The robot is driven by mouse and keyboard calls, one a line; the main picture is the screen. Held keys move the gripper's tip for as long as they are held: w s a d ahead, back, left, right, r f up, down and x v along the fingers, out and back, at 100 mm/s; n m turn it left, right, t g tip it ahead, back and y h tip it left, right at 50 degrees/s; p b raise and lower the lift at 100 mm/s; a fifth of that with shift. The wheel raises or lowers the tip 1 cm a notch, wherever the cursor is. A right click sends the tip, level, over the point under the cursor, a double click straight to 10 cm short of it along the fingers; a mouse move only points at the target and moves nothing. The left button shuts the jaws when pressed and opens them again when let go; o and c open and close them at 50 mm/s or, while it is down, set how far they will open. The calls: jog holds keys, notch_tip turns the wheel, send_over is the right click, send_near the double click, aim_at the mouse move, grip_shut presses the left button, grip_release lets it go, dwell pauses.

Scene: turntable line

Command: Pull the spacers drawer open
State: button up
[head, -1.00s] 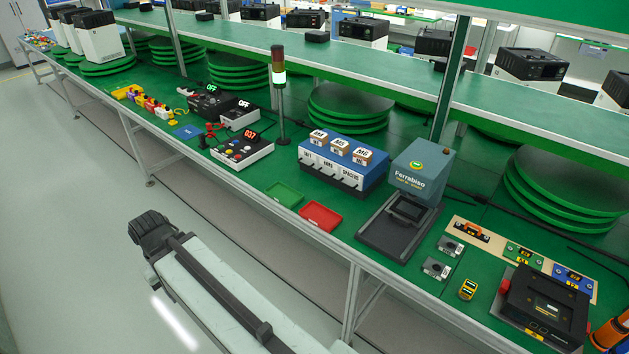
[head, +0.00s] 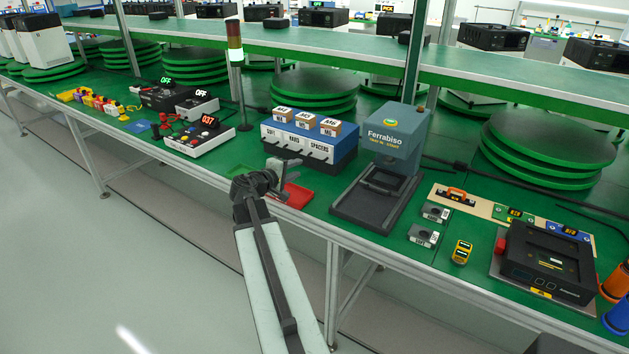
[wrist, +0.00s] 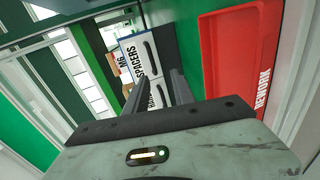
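The spacers drawer (head: 320,155) is the right-hand white front of the blue drawer cabinet (head: 348,151). It looks shut, level with its neighbours. In the wrist view its front (wrist: 136,57) shows the SPACERS label and a dark handle. My gripper (head: 285,169) is over the bench's front edge, in front of the cabinet and by the red tray. In the wrist view my gripper's two dark fingers (wrist: 157,77) are apart with nothing between them. They point towards the drawer fronts, short of the handle.
The red tray (head: 297,195), marked REWORK in the wrist view (wrist: 235,60), lies just right of my gripper. The Ferrabiso machine (head: 395,140) stands close right of the cabinet. Small boxes (head: 305,122) sit on the cabinet.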

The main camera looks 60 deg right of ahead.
aim_at(314, 159)
jog(key=shift+s+d+r+h, duration=0.15)
jog(key=shift+s+d, duration=0.15)
jog(key=shift+d, duration=0.15)
jog(key=shift+s+d+r+h, duration=0.15)
jog(key=shift+s+d, duration=0.1)
jog(key=shift+d, duration=0.2)
jog(key=b+x, duration=0.1)
jog(key=x, duration=0.6)
jog(key=shift+d+f, duration=0.1)
jog(key=shift+d, duration=0.3)
grip_shut()
jog(key=shift+a, duration=0.1)
